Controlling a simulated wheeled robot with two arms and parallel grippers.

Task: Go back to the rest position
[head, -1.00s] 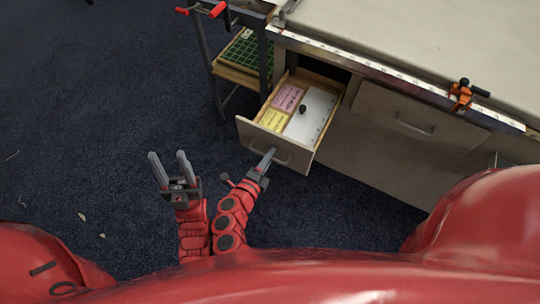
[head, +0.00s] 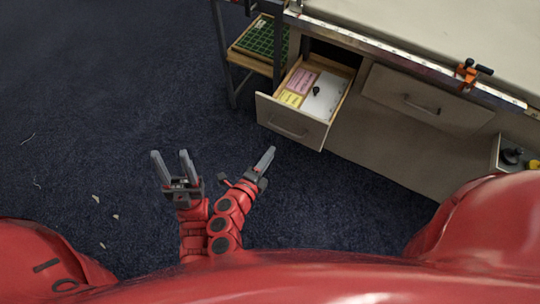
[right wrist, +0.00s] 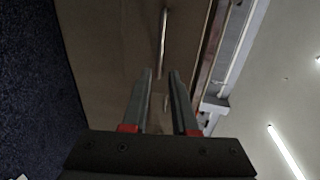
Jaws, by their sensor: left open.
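My left gripper (head: 170,157) is in the head view, left of centre, above the dark blue carpet. Its two grey fingers are spread apart, with nothing between them. My right gripper (head: 266,158) is just to its right, angled up toward the open drawer (head: 292,126), and appears apart from the drawer handle (head: 288,131). In the right wrist view, its fingers (right wrist: 160,72) are parallel with a gap and hold nothing. A metal handle (right wrist: 163,40) on a brown panel shows beyond them.
The drawer holds pink cards (head: 302,82), yellow cards (head: 290,98) and a white sheet with a small dark knob (head: 316,90). The bench (head: 430,40) has an orange clamp (head: 467,73) on its edge. A shelf with a green grid (head: 262,38) stands left. Carpet at left is mostly clear.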

